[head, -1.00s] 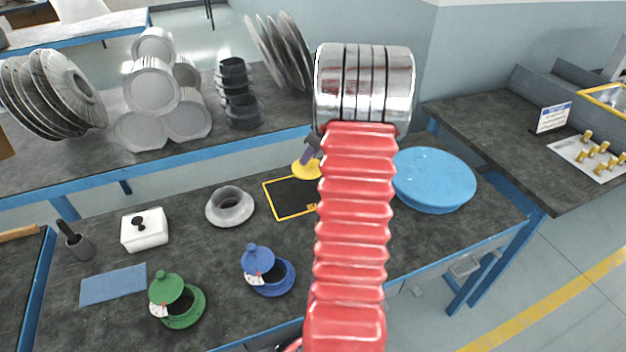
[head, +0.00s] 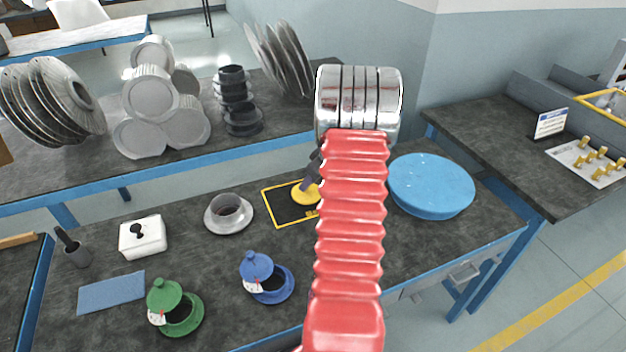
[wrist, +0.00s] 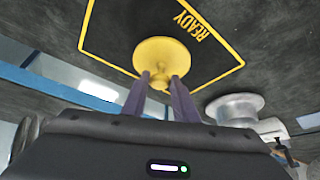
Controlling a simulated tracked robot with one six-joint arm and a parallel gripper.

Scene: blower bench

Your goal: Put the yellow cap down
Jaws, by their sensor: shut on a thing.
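The yellow cap (head: 304,194) is a small round disc in the middle of the head view, partly hidden by my arm. In the wrist view the cap (wrist: 162,52) is between the purple fingers of my gripper (wrist: 160,80), which are shut on its near side. My gripper (head: 313,180) comes down on the cap from above in the head view. The cap is over the black square (head: 283,215) with a yellow border. In the wrist view this square (wrist: 115,35) reads "READY". I cannot tell whether the cap touches the surface.
A grey flanged collar (head: 228,214) stands left of the square, and a large blue disc (head: 431,186) lies to the right. A blue lidded flange (head: 266,278), a green one (head: 175,308) and a white box (head: 142,237) are nearer the front and left.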

